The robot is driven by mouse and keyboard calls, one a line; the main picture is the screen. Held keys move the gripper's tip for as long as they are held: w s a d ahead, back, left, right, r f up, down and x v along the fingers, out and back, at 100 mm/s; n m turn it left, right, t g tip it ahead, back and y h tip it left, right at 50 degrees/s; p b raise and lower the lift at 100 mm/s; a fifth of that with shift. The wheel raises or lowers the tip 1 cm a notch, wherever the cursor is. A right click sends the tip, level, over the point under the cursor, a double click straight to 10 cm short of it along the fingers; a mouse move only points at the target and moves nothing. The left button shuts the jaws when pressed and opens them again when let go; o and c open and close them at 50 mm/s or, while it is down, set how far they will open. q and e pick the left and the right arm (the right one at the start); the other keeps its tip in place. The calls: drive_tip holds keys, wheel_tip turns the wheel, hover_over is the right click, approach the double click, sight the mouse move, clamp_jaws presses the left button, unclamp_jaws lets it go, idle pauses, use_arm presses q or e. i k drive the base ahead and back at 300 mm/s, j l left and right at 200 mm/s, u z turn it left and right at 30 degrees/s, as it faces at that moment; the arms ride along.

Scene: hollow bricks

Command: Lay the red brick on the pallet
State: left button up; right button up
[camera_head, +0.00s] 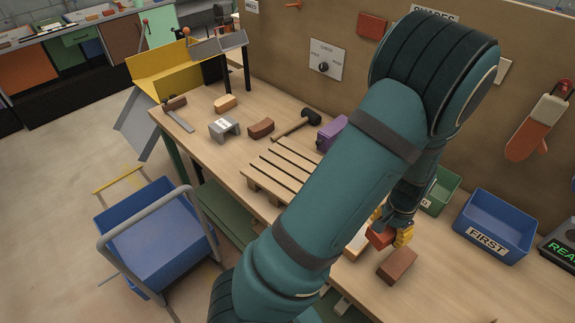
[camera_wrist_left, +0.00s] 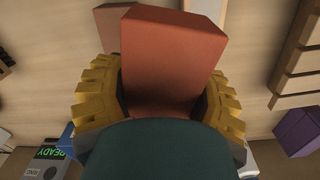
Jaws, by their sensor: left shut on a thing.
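The red brick (camera_head: 380,238) is between the yellow fingers of my left gripper (camera_head: 391,229), over the right part of the bench. In the left wrist view the brick (camera_wrist_left: 170,60) is gripped on both sides by the fingers (camera_wrist_left: 158,105). The wooden slatted pallet (camera_head: 283,168) lies on the bench, to the left of the held brick. Its visible slats are bare, and my left arm hides its right part. The pallet (camera_wrist_left: 298,70) also shows at the right of the left wrist view. My right gripper is not in view.
A brown brick (camera_head: 397,265) lies just in front of the gripper. A blue bin (camera_head: 495,227) and a green bin (camera_head: 440,190) stand to the right. A purple object (camera_head: 331,133) and a hammer (camera_head: 300,124) lie behind the pallet. Several bricks lie farther left.

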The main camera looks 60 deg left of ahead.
sight(279, 163)
drive_tip(key=k+j, duration=0.1)
drive_tip(key=j, duration=1.1)
drive_tip(key=k+j, duration=0.15)
drive_tip(key=j, duration=0.5)
